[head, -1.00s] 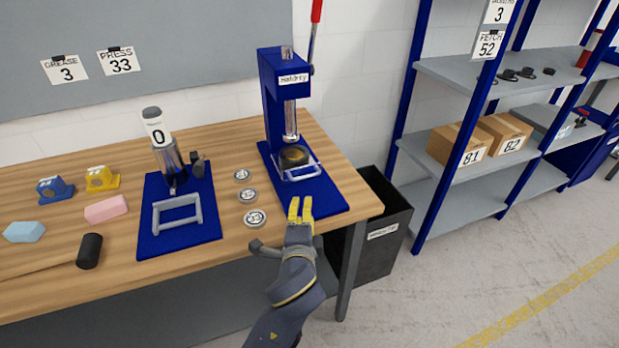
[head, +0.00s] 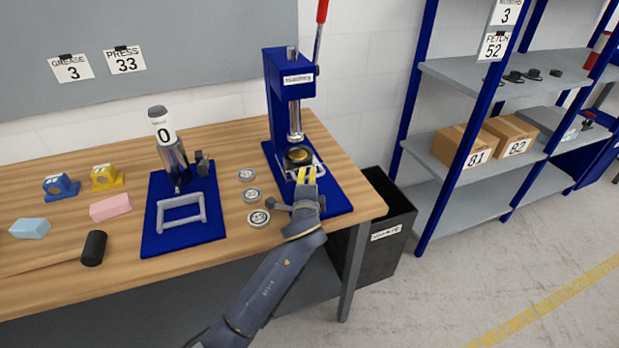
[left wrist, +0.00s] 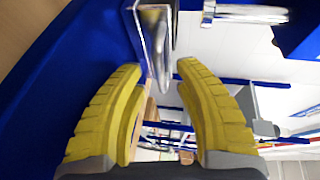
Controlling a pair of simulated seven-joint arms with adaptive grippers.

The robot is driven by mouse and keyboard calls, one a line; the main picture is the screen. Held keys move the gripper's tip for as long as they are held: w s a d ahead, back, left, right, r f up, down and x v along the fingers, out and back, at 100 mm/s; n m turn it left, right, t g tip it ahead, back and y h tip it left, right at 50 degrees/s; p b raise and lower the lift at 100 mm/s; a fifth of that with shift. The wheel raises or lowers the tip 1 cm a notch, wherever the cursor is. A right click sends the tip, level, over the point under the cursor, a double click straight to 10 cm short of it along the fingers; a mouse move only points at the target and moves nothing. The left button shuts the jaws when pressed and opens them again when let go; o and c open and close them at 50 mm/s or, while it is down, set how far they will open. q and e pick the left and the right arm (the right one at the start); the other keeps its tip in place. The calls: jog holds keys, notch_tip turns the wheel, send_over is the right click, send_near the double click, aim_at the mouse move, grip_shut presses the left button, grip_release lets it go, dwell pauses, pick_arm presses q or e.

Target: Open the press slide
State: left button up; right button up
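The blue press (head: 290,75) stands at the right end of the workbench, with a silver ram above its base plate (head: 338,200). Its slide carries a dark round cup (head: 298,155) with a grey handle frame (head: 318,165) at the front. The cup sits under the ram. My left gripper (head: 306,174) has its yellow fingers at the front of the slide. In the left wrist view, my left gripper (left wrist: 160,68) is open, with the shiny handle bar (left wrist: 156,45) just beyond and between the fingertips. Contact cannot be told. My right gripper is not in view.
A second blue fixture (head: 205,232) with a grey handle stands left of the press. Several round metal discs (head: 252,195) lie between them. A black bin (head: 385,240) stands right of the bench, below its edge. The shelf (head: 465,165) with boxes is farther right.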

pick_arm(q)
jog(key=shift+w+d+f, duration=0.1)
jog(key=shift+w+f, duration=0.05)
jog(key=shift+w, duration=0.8)
grip_shut()
